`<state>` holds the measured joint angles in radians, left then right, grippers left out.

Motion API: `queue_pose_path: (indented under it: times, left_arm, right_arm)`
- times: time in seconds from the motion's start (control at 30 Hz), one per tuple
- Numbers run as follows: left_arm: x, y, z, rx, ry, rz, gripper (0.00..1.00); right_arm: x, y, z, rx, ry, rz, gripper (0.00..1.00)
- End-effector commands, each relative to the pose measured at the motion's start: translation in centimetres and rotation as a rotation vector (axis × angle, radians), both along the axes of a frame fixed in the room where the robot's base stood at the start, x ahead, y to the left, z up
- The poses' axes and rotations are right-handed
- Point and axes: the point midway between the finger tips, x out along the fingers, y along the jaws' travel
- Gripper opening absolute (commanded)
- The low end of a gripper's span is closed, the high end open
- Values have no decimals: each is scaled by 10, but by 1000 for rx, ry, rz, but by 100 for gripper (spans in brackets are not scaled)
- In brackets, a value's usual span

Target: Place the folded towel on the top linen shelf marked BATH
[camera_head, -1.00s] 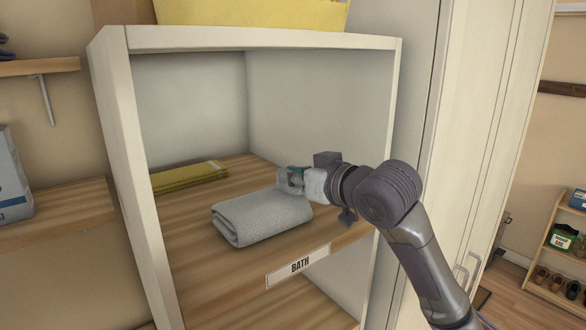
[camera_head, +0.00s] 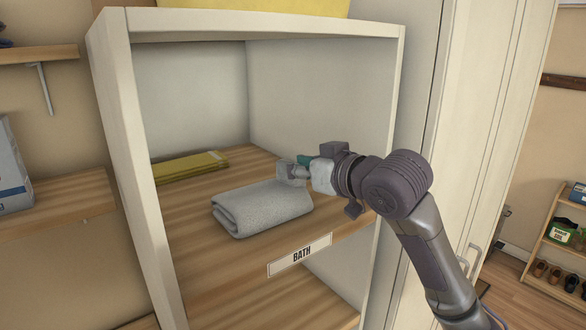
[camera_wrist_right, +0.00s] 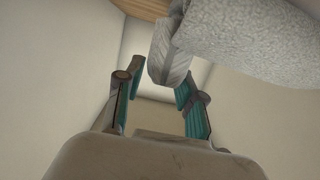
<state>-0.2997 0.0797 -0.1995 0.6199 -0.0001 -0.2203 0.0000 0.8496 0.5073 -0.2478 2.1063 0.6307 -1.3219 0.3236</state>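The grey folded towel (camera_head: 262,208) lies flat on the wooden shelf (camera_head: 200,265) marked by the BATH label (camera_head: 300,255), near its front edge. My right gripper (camera_head: 291,171) is just beyond the towel's right end, at the shelf's right side. In the right wrist view the towel (camera_wrist_right: 250,40) fills the upper right, outside the finger gap. The teal-padded fingers (camera_wrist_right: 158,92) stand apart with the pale wall showing between them. A grey piece beside the towel there is unclear. My left gripper is not in view.
A folded yellow-green cloth (camera_head: 190,166) lies at the shelf's back left. The cabinet's left side panel (camera_head: 130,150) and top board (camera_head: 260,33) bound the opening. A yellow container (camera_head: 260,6) sits on top. Bare shelf shows left of the towel.

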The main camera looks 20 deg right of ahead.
Motion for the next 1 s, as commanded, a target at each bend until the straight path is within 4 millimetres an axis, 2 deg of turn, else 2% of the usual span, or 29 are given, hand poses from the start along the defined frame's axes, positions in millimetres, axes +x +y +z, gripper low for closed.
queue_pose_path:
  times: [0.03,0.2,0.4,0.5,0.67,1.0]
  left_arm:
    - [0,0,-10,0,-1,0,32]
    - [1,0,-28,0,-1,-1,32]
    - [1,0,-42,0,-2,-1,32]
    - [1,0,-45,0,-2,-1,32]
    - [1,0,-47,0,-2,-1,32]
    - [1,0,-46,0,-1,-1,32]
  right_arm:
    - [-9,-3,-2,-3,-6,0,38]
    - [-43,-17,5,-3,-8,-3,38]
    - [-78,-30,14,-5,-6,-2,38]
    - [-89,-34,17,-1,-3,-1,38]
    - [-97,-37,20,-2,-1,0,38]
    - [-98,-37,21,-1,1,0,38]
